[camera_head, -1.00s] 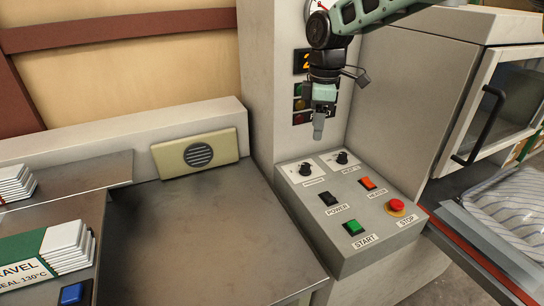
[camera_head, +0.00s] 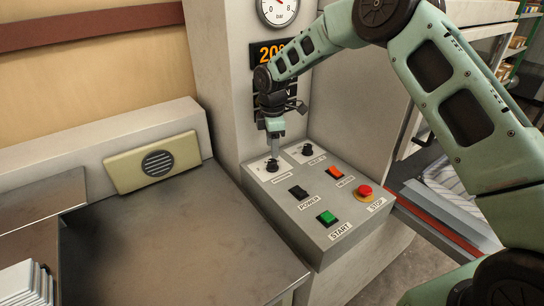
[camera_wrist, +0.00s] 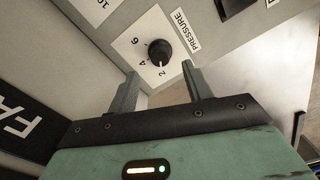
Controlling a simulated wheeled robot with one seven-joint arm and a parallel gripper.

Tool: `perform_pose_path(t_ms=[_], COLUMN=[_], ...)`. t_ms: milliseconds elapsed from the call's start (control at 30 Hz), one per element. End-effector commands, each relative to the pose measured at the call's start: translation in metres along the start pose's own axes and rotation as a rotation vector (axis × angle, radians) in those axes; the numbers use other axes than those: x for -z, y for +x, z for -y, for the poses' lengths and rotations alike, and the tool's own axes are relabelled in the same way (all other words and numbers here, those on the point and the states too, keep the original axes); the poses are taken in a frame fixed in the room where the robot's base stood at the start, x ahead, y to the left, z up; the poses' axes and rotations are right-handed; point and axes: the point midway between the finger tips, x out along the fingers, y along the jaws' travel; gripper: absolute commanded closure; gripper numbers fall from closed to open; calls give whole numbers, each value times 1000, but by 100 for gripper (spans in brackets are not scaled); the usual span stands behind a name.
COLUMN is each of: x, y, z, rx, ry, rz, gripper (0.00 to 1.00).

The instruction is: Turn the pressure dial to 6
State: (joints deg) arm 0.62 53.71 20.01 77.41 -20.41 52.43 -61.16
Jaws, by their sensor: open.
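The pressure dial (camera_wrist: 160,51) is a round black knob on a white plate, labelled PRESSURE in the wrist view. Its white pointer mark faces the 2; the 4 and 6 are printed to its left. In the head view it is the left knob (camera_head: 272,165) at the back of the grey control panel (camera_head: 314,243). My gripper (camera_head: 274,157) is just above it, pointing down. In the wrist view my gripper (camera_wrist: 159,71) is open, with the fingers apart and nothing between them. The knob lies just beyond the fingertips; I cannot tell whether they touch it.
A second knob (camera_head: 308,150) sits right of the dial. The POWER switch (camera_head: 298,191), orange switch (camera_head: 334,172), green START button (camera_head: 326,218) and red STOP button (camera_head: 365,191) are in front. A gauge (camera_head: 278,10) and an orange display (camera_head: 270,52) are above.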

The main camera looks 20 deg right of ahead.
Motion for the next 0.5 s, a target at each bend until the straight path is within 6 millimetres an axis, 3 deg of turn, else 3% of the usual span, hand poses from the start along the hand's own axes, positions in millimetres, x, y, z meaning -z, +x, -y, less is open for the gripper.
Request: perform_pose_path(t_ms=[200,500], x=[0,0], y=[37,56], z=[0,0], rx=[2,-1], ry=[-1,-1], rz=[1,0], gripper=[50,50])
